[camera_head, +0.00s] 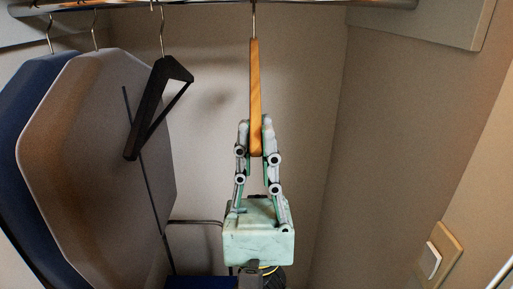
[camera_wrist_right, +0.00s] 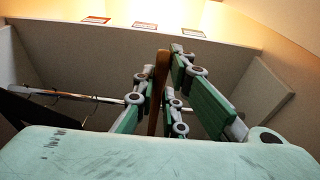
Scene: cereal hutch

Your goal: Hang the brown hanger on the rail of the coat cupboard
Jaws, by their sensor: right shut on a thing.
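The brown hanger (camera_head: 256,85) is upright, seen edge-on, in the middle of the head view. My right gripper (camera_head: 255,124) is shut on its lower part from below. The metal hook rises to the cupboard rail (camera_head: 205,5) at the top edge. I cannot tell whether the hook is over the rail or only beside it. In the right wrist view the brown hanger (camera_wrist_right: 158,88) stands between the fingers of my right gripper (camera_wrist_right: 160,70), and the rail (camera_wrist_right: 68,96) shows at left. My left gripper is not in view.
A black hanger (camera_head: 160,100) hangs on the rail to the left. Further left hang a grey-brown board-like shape (camera_head: 90,150) and a dark blue one (camera_head: 35,110). The rail right of the brown hanger looks free. A switch (camera_head: 432,260) is on the right wall.

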